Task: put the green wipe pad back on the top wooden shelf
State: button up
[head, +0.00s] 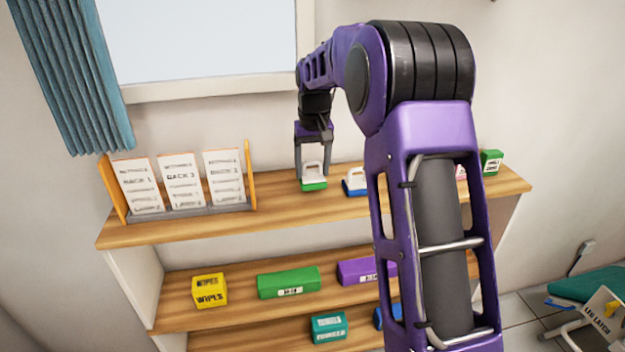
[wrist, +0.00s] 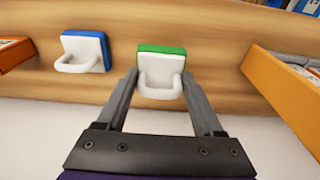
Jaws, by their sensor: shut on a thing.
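The green wipe pad (head: 314,185) has a green base and a white top with a looped handle. My gripper (head: 312,166) points down over it, with its fingers on either side of the handle, shut on it. The wrist view shows the pad (wrist: 161,49) between the fingertips of my gripper (wrist: 160,78). The pad is upright at the top wooden shelf (head: 275,216), left of the blue pad (head: 355,187). Its base looks level with the board; I cannot tell for certain whether it touches.
A card rack (head: 182,182) stands at the shelf's left, with bare wood between it and the pad. A green box (head: 491,161) is at the right end. The lower shelves hold a yellow wipes box (head: 210,290), a green box (head: 289,282) and a purple box (head: 367,271).

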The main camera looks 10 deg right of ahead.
aim_at(313, 175)
jog(key=shift+f, duration=1.6)
jog(key=shift+f, duration=0.1)
jog(key=shift+f, duration=0.1)
jog(key=o, duration=1.5)
jog(key=shift+c, duration=0.2)
notch_tip(313, 175, up, 12)
jog(key=s, duration=0.1)
jog(key=shift+s+p, duration=0.2)
jog(key=shift+p, duration=0.25)
